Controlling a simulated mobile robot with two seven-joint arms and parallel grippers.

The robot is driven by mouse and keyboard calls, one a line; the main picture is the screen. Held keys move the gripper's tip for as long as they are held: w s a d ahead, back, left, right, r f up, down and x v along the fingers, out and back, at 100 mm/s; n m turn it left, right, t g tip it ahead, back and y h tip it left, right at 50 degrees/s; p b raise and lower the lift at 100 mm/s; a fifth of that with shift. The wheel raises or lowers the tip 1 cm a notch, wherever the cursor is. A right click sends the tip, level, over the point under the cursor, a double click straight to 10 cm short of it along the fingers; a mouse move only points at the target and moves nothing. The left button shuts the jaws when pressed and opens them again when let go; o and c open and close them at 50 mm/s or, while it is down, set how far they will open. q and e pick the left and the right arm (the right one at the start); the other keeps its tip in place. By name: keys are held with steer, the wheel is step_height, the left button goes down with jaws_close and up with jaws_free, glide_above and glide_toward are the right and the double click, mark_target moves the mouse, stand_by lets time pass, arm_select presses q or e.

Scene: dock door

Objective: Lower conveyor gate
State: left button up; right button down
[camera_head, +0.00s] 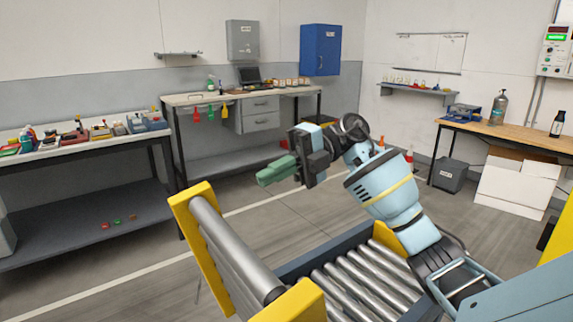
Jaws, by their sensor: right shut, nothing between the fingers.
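The conveyor gate (237,248) is in the lower middle of the head view. It shows as a thick grey roller or bar between two yellow end pieces, standing above the conveyor's roller bed (355,283). Its lower end is cut off by the picture's edge. My right gripper (264,178), with green fingers, is shut and empty. It is in the air, appearing above and to the right of the gate's far yellow end, apart from it in the picture. My left gripper is not in view.
A bench with small items (90,142) stands at the left. A grey workbench (185,99) with a laptop is at the back, and a wooden-topped table (520,136) at the right. The floor between is mostly clear.

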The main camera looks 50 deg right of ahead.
mark_target(214, 205)
steer(key=x, duration=0.7)
steer(key=shift+p, duration=0.4)
steer(key=shift+w+a+f, duration=0.15)
steer(key=shift+a, duration=0.45)
